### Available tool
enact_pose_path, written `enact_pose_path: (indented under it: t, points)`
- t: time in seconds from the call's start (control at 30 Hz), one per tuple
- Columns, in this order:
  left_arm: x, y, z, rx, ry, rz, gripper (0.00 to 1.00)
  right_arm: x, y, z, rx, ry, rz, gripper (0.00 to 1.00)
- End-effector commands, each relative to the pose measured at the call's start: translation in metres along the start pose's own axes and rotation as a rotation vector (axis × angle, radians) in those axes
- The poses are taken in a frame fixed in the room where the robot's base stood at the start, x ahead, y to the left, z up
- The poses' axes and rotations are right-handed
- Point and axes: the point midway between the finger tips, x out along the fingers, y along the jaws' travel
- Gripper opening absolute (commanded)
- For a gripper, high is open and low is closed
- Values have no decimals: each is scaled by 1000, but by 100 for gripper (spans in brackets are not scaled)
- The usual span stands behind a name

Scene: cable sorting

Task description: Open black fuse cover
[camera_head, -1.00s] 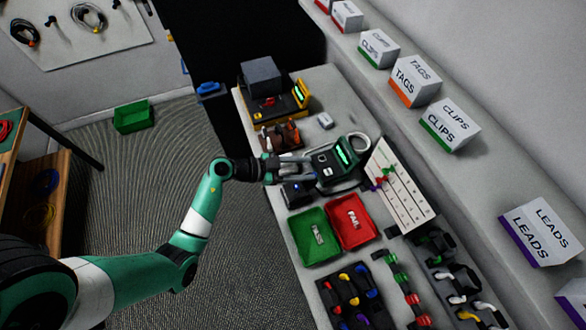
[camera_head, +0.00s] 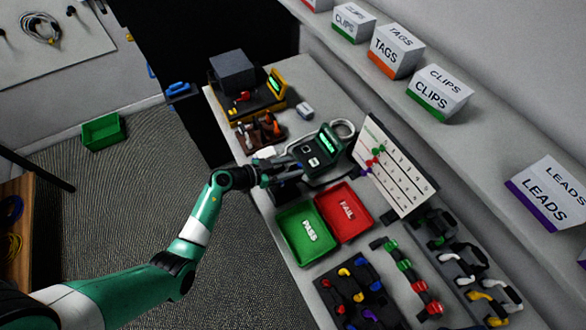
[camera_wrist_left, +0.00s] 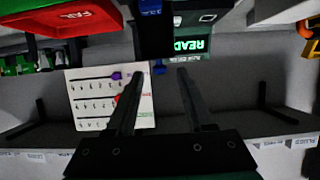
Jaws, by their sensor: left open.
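A dark tester (camera_head: 313,160) with a lit green screen stands on the bench in the head view. Part of it, with a screen reading READY (camera_wrist_left: 190,45), shows upside down in the wrist view. A black block (camera_wrist_left: 153,32) stands out at the tester's side, just beyond my fingertips; I cannot tell for sure that it is the fuse cover. My left gripper (camera_head: 298,172) is at the tester's near left side. In the wrist view its two fingers (camera_wrist_left: 160,73) are apart with nothing between them. Contact is not clear. My right gripper is not in view.
A green PASS tray (camera_head: 290,245) and a red FAIL tray (camera_head: 335,232) lie in front of the tester. A white board (camera_head: 405,190) with coloured pegs stands behind it. A yellow-black machine (camera_head: 240,108) is at the far left. Racks of coloured connectors (camera_head: 350,305) are nearer.

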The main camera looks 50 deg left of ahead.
Motion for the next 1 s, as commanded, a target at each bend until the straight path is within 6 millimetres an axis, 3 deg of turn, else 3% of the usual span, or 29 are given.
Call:
enact_pose_path:
  t: [0.33,0.63,1.0]
  points:
    - [8,0,-1,0,0,-1,53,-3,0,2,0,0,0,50]
    - [8,0,-1,0,0,-1,0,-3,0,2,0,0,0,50]
    - [8,0,0,0,0,-1,0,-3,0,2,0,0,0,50]
